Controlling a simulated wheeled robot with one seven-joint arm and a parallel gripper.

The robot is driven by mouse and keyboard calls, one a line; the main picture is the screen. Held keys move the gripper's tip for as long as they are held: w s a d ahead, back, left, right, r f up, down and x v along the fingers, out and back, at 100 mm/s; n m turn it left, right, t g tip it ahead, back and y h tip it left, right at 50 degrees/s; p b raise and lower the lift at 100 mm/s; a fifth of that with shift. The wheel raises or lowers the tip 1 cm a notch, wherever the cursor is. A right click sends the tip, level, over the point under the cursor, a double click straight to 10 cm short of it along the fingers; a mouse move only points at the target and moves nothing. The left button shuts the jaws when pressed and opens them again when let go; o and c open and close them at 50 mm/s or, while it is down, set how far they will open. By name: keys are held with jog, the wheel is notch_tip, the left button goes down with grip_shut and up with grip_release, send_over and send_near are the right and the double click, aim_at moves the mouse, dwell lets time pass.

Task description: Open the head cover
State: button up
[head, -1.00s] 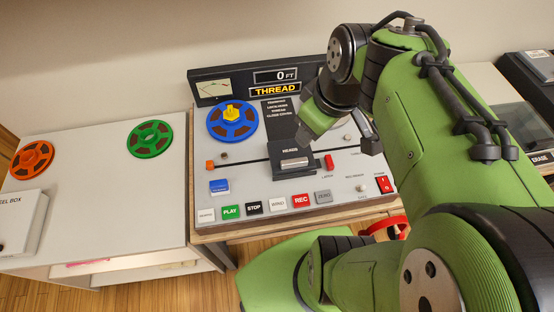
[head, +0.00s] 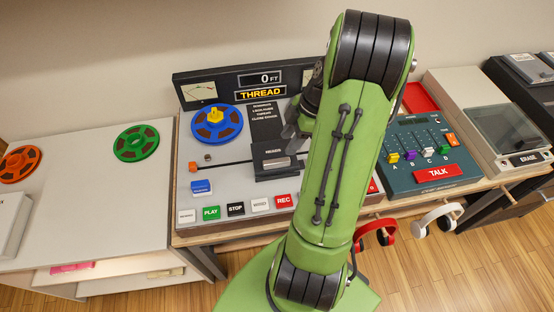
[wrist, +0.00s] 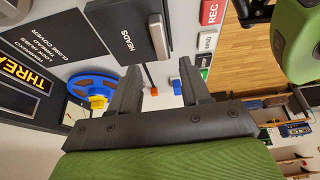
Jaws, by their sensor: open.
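The head cover (head: 260,157) is a black block marked HEADS with a silver bar handle (head: 276,162), low on the deck of the tape machine. It looks closed. The cover also shows at the top of the wrist view (wrist: 122,32), with its handle (wrist: 157,38) along one side. My gripper (wrist: 158,66) is open and empty, its two dark fingers spread apart. The cover lies beyond the fingertips in that view, and no contact shows. In the head view my gripper is beside and behind the cover, mostly hidden by my green arm.
A blue reel (head: 217,126) with a yellow hub sits left of the cover. Push buttons (head: 236,209) line the deck's front edge. The display panel (head: 250,85) reads THREAD. A talkback box (head: 430,150) stands right. Red headphones (head: 376,232) and white headphones (head: 437,218) hang below.

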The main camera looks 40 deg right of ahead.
aim_at(277, 161)
jog(key=b+x, duration=0.1)
jog(key=x, duration=0.7)
jog(key=shift+f, duration=0.25)
grip_shut()
